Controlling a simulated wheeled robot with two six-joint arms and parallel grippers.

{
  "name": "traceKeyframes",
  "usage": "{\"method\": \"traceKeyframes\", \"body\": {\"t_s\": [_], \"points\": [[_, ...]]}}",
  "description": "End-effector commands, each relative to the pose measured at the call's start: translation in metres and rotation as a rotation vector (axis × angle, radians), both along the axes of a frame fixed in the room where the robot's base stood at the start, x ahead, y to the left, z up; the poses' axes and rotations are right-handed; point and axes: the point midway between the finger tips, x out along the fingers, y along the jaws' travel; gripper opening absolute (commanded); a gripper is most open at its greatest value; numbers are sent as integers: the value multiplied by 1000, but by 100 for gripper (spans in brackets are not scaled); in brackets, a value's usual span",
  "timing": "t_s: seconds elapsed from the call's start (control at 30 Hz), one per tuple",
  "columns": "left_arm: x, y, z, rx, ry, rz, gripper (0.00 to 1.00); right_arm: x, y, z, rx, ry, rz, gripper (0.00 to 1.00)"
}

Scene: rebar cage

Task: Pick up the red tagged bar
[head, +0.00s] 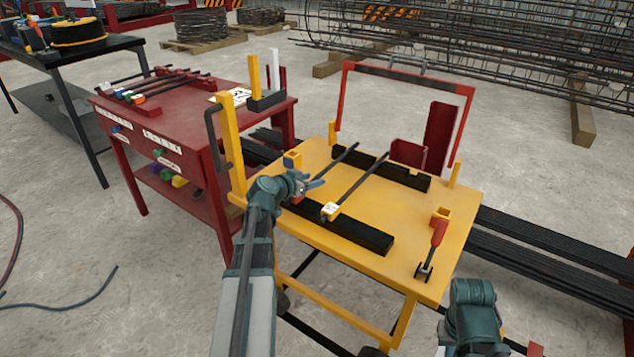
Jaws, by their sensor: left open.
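A dark bar (336,163) lies across two black rests on the yellow cart (385,212). A small patch of red shows at its near end, partly hidden by my left gripper (313,184). My left gripper is open and empty, just over that near end; I cannot tell whether it touches the bar. A second dark bar (365,180) lies to its right, with a white and yellow tag (330,211) at its near end. Of my right arm only a teal link shows at the lower right; its gripper is out of view.
A red table (185,115) at left holds several bars with coloured tags. A red-handled tool (437,235) lies on the cart's right side. A red frame (345,95) rises behind.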

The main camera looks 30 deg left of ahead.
Motion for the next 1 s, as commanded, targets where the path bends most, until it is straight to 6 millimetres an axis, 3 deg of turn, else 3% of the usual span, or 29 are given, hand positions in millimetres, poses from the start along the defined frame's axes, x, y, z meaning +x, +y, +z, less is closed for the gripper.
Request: {"method": "traceKeyframes", "body": {"t_s": [0.23,0.53,1.0], "points": [[4,-1,-1,0,0,0,55,0,0,-1,0,0,1,0],[3,-1,-1,0,0,0,1,0,0,-1,0,0,0,0],[3,0,-1,0,0,0,0,0,0,-1,0,0,0,0]]}}
